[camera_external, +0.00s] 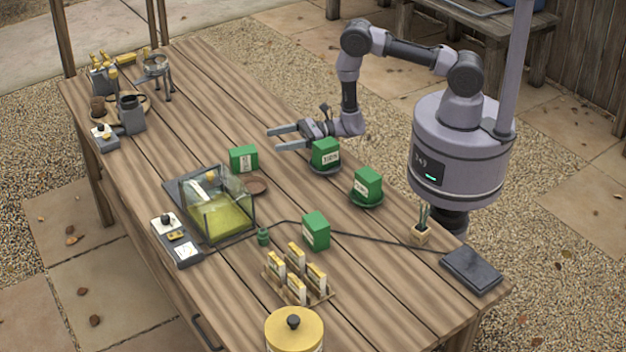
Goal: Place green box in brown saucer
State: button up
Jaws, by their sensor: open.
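Several green boxes with white labels are on the wooden table. One green box (244,159) stands directly on the wood, just behind the small brown saucer (257,187), which looks empty. Another green box (325,153) stands on a dark saucer (325,171) below my wrist, and another green box (368,185) stands on a dark green saucer (367,201). One more green box (316,231) stands on the bare wood nearer the front. My gripper (273,139) is open and empty, above the table, pointing left, behind and to the right of the first box.
A glass tank (220,212) with yellow-green contents stands left of the brown saucer. A rack of small packets (296,277) and a yellow lidded pot (294,330) stand at the front. A cable (375,239) runs to a dark flat device (471,270). The back middle is clear.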

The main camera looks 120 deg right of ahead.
aim_at(230, 155)
jog(key=f, duration=0.3)
jog(key=shift+w+f, duration=0.25)
jog(key=b+x, duration=0.1)
jog(key=x, duration=0.3)
jog(key=b+x, duration=0.1)
jog(key=x, duration=0.2)
jog(key=r+b+x, duration=0.1)
jog(key=b+x, duration=0.1)
jog(key=x, duration=0.2)
jog(key=shift+w+d, duration=0.2)
jog(key=shift+d, duration=0.2)
grip_shut()
notch_tip(230, 155, up, 10)
jog(key=p, duration=0.4)
jog(key=shift+a+r, duration=0.1)
jog(key=s+a+n+y, duration=0.3)
jog(key=a+n+y, duration=0.6)
jog(key=a, duration=1.2)
jog(key=s+a+r+g+y+b, duration=0.1)
jog(key=s+a+y, duration=0.3)
jog(key=s+a, duration=0.7)
jog(key=a, duration=0.3)
jog(key=shift+s+a+r+g, duration=0.25)
jog(key=shift+s+a+g, duration=0.05)
jog(key=shift+s+a, duration=0.1)
